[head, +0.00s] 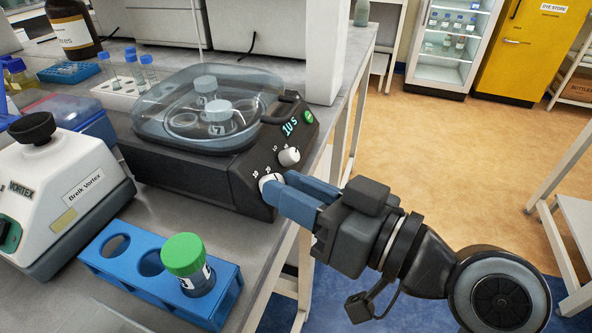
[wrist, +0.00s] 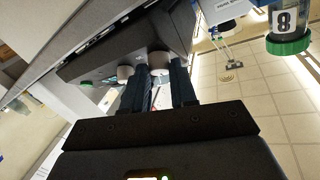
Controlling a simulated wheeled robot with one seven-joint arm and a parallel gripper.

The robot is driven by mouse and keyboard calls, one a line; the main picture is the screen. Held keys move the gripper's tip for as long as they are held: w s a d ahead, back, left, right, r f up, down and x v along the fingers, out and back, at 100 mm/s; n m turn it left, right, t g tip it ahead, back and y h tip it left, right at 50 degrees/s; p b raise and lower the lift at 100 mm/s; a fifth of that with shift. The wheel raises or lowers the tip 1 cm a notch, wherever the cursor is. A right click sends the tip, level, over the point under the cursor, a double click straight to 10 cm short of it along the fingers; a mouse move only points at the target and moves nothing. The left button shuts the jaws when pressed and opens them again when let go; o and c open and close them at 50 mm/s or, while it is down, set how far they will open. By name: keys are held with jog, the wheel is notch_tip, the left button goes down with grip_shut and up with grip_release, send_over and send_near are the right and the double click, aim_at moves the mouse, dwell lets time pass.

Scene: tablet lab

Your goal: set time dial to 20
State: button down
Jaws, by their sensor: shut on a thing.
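A black centrifuge (head: 190,170) with a clear domed lid stands on the bench. Its sloped front has two white dials and a lit display (head: 290,128) that seems to read "10 s". My gripper (head: 276,187) is shut on the lower-left dial (head: 267,179), whose face is partly hidden by the blue fingers. In the wrist view a white dial (wrist: 158,60) sits between the fingertips. The other dial (head: 289,157) is free, up and to the right. The small scale numbers are too blurred to read surely, and I cannot tell which dial sets time.
A green button (head: 308,117) is beside the display. A blue rack (head: 150,284) with a green-capped tube (head: 187,262) stands at the front, near my gripper. A vortex mixer (head: 62,190) is at the left. The floor right of the bench is open.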

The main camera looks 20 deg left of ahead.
jog(key=m+t+h+p, duration=0.1)
jog(key=m+p, duration=0.1)
jog(key=p, duration=0.2)
jog(key=r+m+t+h+p, duration=0.1)
jog(key=m+p, duration=0.2)
jog(key=p, duration=0.1)
jog(key=m+t+h+p, duration=0.1)
jog(key=m+p, duration=0.1)
jog(key=p, duration=0.2)
jog(key=shift+s+a+r+m+h, duration=0.15)
jog(key=shift+s+r+m+h, duration=0.1)
jog(key=shift+s+m+h, duration=0.1)
jog(key=m+h+p, duration=0.1)
jog(key=p, duration=0.1)
jog(key=m+t+p, duration=0.1)
jog(key=m+p, duration=0.1)
jog(key=p, duration=0.1)
jog(key=shift+a+f+h, duration=0.1)
jog(key=shift+f+h, duration=0.1)
jog(key=shift+h, duration=0.15)
jog(key=shift+f+m+p, duration=0.15)
jog(key=shift+m+p, duration=0.1)
jog(key=shift+p, duration=0.25)
jog(key=c, duration=0.9)
grip_release()
jog(key=shift+s, duration=0.1)
